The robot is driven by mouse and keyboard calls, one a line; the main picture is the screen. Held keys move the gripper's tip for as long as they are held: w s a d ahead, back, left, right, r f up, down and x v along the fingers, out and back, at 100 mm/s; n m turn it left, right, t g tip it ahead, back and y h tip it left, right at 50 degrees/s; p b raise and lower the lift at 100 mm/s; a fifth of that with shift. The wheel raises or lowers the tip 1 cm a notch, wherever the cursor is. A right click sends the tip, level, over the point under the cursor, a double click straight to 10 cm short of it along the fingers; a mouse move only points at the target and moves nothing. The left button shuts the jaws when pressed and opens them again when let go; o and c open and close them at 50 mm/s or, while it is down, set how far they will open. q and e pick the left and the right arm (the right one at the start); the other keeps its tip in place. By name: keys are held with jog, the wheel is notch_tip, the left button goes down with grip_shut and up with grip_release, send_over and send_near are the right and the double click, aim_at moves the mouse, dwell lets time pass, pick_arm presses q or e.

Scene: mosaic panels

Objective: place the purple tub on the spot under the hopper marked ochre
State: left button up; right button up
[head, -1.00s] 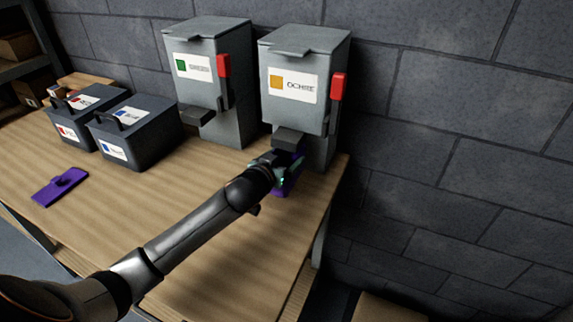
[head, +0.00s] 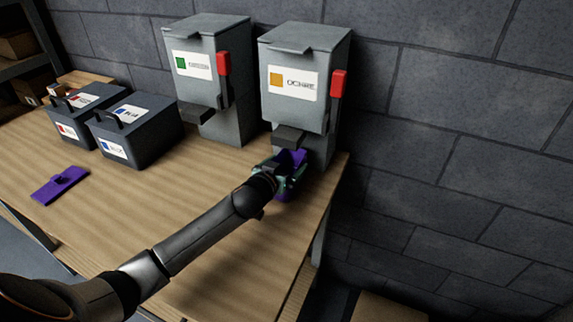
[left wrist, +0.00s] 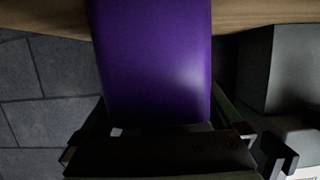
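The purple tub (head: 284,196) is at the foot of the hopper marked ochre (head: 304,60), just below its dark spout (head: 287,137). My left gripper (head: 284,175) has its fingers on either side of the tub and is shut on it. In the left wrist view the tub (left wrist: 155,60) fills the space between the fingers (left wrist: 160,128). The marked spot under the spout is hidden by the tub and gripper. I cannot tell whether the tub touches the table. My right gripper is not in view.
A second grey hopper with a green label (head: 208,55) stands to the left. The table's right edge is close to the tub.

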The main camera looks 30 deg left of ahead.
pick_arm(q)
jog(key=shift+r, duration=0.25)
jog(key=shift+s, duration=0.3)
jog(key=v, duration=1.1)
jog(key=shift+s, duration=0.2)
